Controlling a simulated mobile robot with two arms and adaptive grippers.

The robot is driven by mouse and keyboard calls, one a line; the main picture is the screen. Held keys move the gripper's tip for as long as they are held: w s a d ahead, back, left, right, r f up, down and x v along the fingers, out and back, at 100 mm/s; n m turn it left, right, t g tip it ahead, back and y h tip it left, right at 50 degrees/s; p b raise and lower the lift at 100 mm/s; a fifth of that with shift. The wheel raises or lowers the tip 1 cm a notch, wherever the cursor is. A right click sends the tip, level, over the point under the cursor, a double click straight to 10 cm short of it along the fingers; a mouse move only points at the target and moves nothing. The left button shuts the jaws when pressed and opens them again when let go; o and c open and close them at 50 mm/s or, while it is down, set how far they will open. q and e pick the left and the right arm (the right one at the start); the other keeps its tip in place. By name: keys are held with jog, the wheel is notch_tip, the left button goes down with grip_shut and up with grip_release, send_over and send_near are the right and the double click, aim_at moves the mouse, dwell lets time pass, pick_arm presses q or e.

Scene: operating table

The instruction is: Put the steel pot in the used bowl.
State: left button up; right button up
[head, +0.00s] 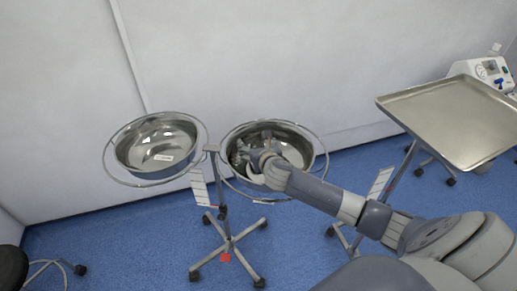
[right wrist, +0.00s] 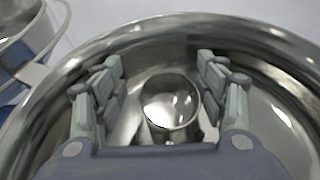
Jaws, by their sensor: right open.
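The steel pot (right wrist: 172,100) is a small shiny round vessel inside the right-hand steel bowl (head: 307,152). It sits between the spread fingers of my right gripper (right wrist: 165,92), with small gaps at its sides. My right gripper (head: 250,150) reaches down into that bowl in the head view and is open. It largely hides the pot there. A second steel bowl (head: 152,135) on the left has a white label inside and looks otherwise empty. The label is too small to read, so I cannot tell which bowl is the used one. My left gripper is out of view.
Both bowls sit in wire rings on a wheeled stand (head: 226,245) with a central post between them. A flat steel tray (head: 455,120) on its own stand is at the right. A white device (head: 487,72) stands behind it. A wall is close behind the bowls.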

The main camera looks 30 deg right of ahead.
jog(key=v, duration=1.2)
jog(key=shift+r+p, duration=0.25)
jog(key=shift+p, duration=0.15)
